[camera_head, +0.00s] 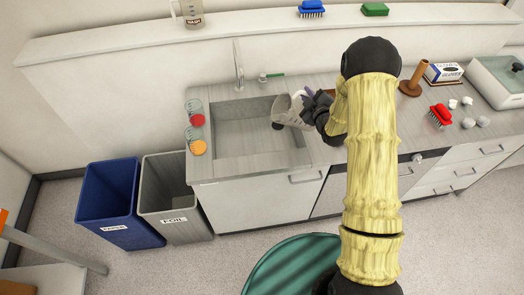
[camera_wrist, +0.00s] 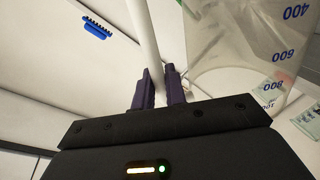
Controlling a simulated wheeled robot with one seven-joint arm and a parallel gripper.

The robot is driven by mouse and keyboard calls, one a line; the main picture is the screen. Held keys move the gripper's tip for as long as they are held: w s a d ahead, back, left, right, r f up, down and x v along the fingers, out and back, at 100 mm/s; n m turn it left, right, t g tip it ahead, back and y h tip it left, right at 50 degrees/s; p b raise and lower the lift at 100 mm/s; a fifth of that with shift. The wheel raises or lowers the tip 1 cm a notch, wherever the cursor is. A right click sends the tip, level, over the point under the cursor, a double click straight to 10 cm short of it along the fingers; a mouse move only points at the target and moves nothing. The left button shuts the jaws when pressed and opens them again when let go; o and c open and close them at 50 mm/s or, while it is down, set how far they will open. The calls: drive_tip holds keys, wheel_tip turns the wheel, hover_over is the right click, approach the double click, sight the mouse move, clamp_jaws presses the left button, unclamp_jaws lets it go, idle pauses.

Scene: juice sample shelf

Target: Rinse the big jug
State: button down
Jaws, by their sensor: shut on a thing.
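The big jug (camera_head: 289,109) is clear, with blue volume marks. It is tilted over the right part of the grey sink (camera_head: 232,140). In the wrist view the jug (camera_wrist: 245,50) fills the upper right, its numbers rising from 400 down towards 1000. My gripper (camera_head: 306,101) is at the jug's right side. In the wrist view its purple fingers (camera_wrist: 160,88) are shut on the jug's pale handle (camera_wrist: 143,35). I cannot see any water running.
Clear beakers with a red item (camera_head: 197,120) and an orange item (camera_head: 198,147) stand on the sink's left edge. Blue (camera_head: 110,203) and grey (camera_head: 172,200) bins stand below.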

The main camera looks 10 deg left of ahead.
sight(288, 102)
drive_tip(key=shift+s+a+f+n, duration=0.2)
drive_tip(key=shift+a+f+n, duration=0.25)
drive_tip(key=shift+a+n, duration=0.25)
idle(0.9)
drive_tip(key=shift+s+a+n+h+p, duration=0.3)
drive_tip(key=shift+a+n+h+p, duration=0.3)
drive_tip(key=shift+a+p, duration=0.4)
idle(2.3)
drive_tip(key=shift+s+a+f+n+b, duration=0.25)
drive_tip(key=shift+a+f+n+b, duration=0.15)
drive_tip(key=shift+a+b, duration=0.35)
drive_tip(key=shift+s+a+f+n+b, duration=0.25)
drive_tip(key=shift+a+f+b, duration=0.2)
drive_tip(key=shift+a+b, duration=0.25)
idle(1.6)
